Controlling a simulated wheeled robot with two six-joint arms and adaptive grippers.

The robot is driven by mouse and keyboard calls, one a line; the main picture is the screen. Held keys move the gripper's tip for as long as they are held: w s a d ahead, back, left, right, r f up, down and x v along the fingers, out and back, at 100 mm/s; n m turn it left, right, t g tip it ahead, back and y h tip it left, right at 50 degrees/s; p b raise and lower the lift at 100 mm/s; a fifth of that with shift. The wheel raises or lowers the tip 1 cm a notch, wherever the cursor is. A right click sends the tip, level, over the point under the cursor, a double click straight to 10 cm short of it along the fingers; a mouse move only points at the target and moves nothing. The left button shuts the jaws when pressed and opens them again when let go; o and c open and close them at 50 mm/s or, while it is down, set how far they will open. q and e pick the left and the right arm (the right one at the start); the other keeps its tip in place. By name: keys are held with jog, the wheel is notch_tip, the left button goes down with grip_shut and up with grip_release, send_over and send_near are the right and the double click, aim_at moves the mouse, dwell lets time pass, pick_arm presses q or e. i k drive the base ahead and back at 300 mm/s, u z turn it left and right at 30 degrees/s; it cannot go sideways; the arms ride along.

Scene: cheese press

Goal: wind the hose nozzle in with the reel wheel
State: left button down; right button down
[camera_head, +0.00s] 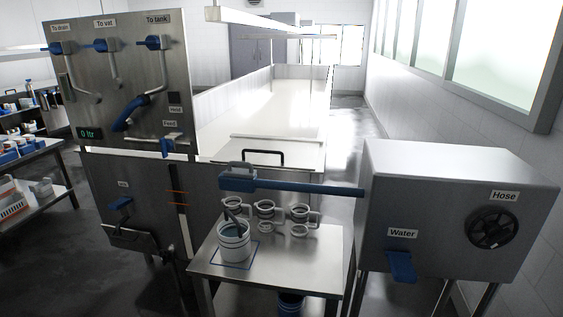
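The hose nozzle (238,180), blue with a grey handle on top, is at the left end of a straight blue hose (310,187). The hose reaches from the left side of the grey hose box (450,172) out over the small steel table. The reel wheel (494,228) is a round black wheel on the front of the box, under the "Hose" label. A good length of hose is out between nozzle and box. Neither of my grippers is in view.
A blue water lever (401,266) hangs below the "Water" label, left of the wheel. The small table (325,258) holds a white bucket (234,242) and several ringed moulds (265,212). A steel control panel (120,85) with blue valves stands left. The long vat (270,105) lies behind.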

aim_at(498, 237)
jog(key=z, duration=1.4)
